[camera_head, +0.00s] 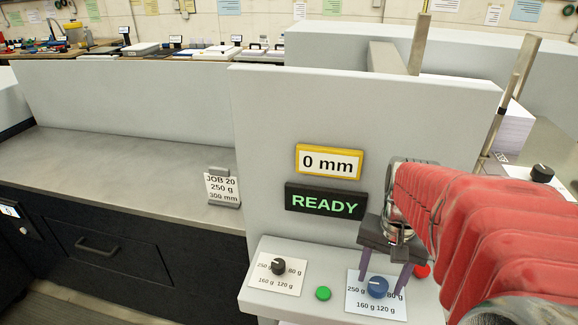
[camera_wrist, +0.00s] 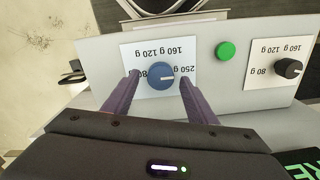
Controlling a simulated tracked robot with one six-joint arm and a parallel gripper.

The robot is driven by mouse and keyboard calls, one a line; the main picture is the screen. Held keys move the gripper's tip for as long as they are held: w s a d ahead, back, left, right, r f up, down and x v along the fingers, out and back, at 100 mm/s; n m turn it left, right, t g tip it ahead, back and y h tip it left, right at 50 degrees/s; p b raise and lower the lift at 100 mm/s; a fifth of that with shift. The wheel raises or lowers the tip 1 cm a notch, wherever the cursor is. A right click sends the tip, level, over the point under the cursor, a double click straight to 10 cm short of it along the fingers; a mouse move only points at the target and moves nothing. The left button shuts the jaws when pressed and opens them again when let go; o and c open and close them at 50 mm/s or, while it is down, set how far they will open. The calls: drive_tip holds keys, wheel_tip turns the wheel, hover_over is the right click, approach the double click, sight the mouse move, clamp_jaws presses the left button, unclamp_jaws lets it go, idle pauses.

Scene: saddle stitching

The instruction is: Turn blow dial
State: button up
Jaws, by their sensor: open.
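A blue dial (camera_head: 377,287) sits on a white card marked 250 g, 80 g, 160 g and 120 g, on the sloped ledge of the grey machine. In the wrist view the blue dial (camera_wrist: 161,76) has a white mark pointing to the 250 g side. My gripper (camera_head: 384,279) is open above it. In the wrist view the fingertips of my gripper (camera_wrist: 160,74) stand on either side of the dial, with gaps visible. A black dial (camera_head: 279,266) on a similar card is to the left. No label shows which dial is the blow dial.
A green button (camera_head: 323,293) lies between the dials. A red button (camera_head: 422,271) is close to my gripper. Above are a READY display (camera_head: 325,201) and a 0 mm display (camera_head: 329,162). A job card (camera_head: 222,187) reads JOB 20, 250 g, 300 mm.

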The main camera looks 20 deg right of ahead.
sight(378, 277)
wheel_tip(378, 277, up, 13)
idle(0.5)
drive_tip(key=w+a+f+n+t, duration=0.1)
drive_tip(key=a+f+n+t, duration=0.1)
drive_tip(key=a+n, duration=0.3)
drive_tip(key=w+a+f+n+t, duration=0.1)
drive_tip(key=a+f+n+t, duration=0.2)
drive_tip(key=a, duration=1)
drive_tip(key=shift+w+a+n+t, duration=0.15)
drive_tip(key=shift+a+n+t, duration=0.2)
drive_tip(key=shift+n, duration=0.55)
drive_tip(key=shift+c, duration=0.6)
